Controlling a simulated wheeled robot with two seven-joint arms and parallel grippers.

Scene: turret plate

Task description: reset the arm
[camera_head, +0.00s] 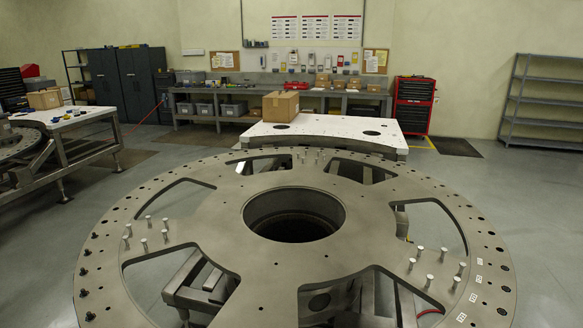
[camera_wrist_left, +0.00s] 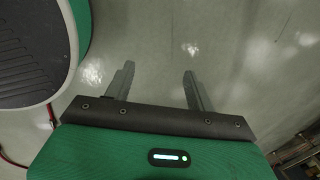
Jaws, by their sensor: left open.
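My left gripper (camera_wrist_left: 158,82) shows in the left wrist view. Its two grey fingers are apart with nothing between them, over bare grey floor. Part of my own green and dark body shows at the left of that view. Neither arm shows in the head view, and my right gripper is in no view. The large round metal turret plate (camera_head: 218,222) fills the front of the head view, with a big central hole and several cut-outs. Groups of upright silver pins (camera_head: 420,252) stand on its left, right and far sides.
A white table (camera_head: 318,130) with a cardboard box (camera_head: 281,106) stands behind the plate. A second work table (camera_head: 75,116) is at the left. A workbench (camera_head: 280,92), a red tool cabinet (camera_head: 413,104) and empty grey shelving (camera_head: 545,100) line the back. Floor (camera_head: 510,185) is clear at right.

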